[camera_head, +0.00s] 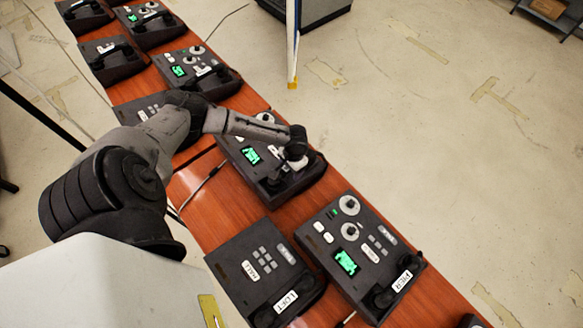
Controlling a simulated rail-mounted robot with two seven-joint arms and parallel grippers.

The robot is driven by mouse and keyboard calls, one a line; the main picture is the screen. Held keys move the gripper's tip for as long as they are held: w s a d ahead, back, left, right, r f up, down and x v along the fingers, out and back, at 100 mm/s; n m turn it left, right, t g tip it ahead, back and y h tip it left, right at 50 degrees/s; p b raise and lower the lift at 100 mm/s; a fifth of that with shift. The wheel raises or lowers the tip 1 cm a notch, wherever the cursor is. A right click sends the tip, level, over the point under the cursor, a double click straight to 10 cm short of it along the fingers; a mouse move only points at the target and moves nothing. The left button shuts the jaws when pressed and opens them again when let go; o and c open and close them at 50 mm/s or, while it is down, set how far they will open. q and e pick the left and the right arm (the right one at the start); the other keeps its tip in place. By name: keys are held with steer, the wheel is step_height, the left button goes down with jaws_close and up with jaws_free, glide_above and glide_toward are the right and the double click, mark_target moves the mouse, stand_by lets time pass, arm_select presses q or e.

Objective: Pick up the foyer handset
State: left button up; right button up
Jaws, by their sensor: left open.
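I cannot read the name foyer on any label in the camera_head view, so I cannot tell for sure which handset is the foyer one. My left gripper (297,147) reaches in from the left and hangs over the front part of a dark paging phone (250,152) in the middle of the row. That phone has a green screen and a white dial. Its handset is largely hidden beneath my gripper, with a pale label partly showing there. My left gripper is open, and I see nothing held in it. My right gripper is not in view.
The phones stand on a narrow wooden table (215,205). Nearer stand a phone with a handset labelled LOFT (287,299) and one labelled PILOT (403,282). Several more phones (197,71) line the far end. A thin post (292,45) stands beyond the table. The floor at right is open.

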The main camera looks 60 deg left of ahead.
arm_select(q)
steer(key=c, duration=1.1)
steer(key=shift+c, duration=0.2)
